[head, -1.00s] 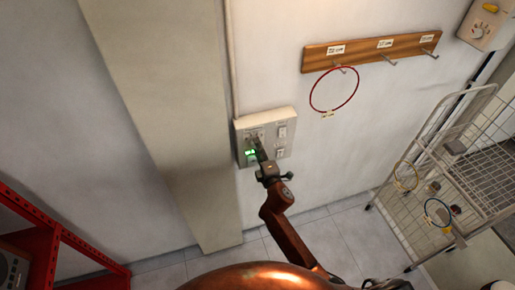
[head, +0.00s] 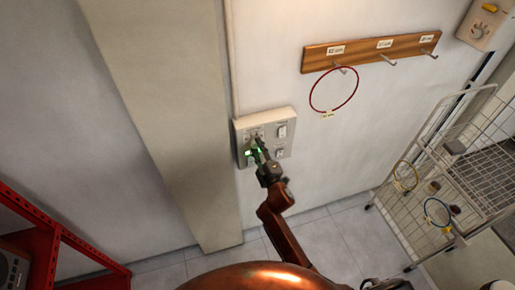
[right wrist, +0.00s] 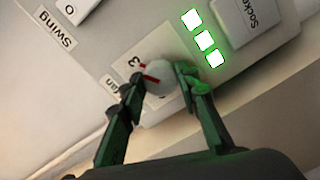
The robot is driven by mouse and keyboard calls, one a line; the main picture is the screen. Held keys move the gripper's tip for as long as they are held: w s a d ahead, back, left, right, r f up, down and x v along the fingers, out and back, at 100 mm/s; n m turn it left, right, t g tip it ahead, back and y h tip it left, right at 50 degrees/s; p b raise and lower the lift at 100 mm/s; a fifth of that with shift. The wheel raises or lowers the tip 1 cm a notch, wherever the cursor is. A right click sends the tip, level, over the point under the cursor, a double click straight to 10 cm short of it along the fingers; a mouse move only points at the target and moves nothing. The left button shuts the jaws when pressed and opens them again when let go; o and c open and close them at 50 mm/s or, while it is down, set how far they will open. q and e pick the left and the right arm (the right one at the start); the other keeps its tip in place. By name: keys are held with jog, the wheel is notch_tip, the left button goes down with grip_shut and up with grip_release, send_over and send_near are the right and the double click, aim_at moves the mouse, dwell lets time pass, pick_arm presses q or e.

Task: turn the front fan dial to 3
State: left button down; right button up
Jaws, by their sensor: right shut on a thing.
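The fan dial is a round white knob (right wrist: 162,78) with a red mark on its side toward a printed 3 (right wrist: 134,62). A partly hidden "Fan" label is beside it. Whether the mark lines up exactly with the 3 I cannot tell. My right gripper (right wrist: 155,84) is shut on the knob, a dark finger on either side. In the head view my right gripper (head: 257,148) is at the wall panel (head: 270,117) and hides the dial.
Three lit green bars (right wrist: 204,40) and a socket block (right wrist: 250,18) are close to the dial, with a swing switch (right wrist: 75,8) farther left. A hook rail (head: 372,52) with a red hoop (head: 311,92) is above right. A wire rack (head: 480,150) stands right.

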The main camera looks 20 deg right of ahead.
jog(key=o, duration=1.2)
jog(key=shift+d, duration=0.1)
jog(key=shift+c, duration=0.2)
jog(key=s, duration=1.2)
jog(key=shift+d+r, duration=0.2)
jog(key=shift+d, duration=0.05)
jog(key=shift+f, duration=0.1)
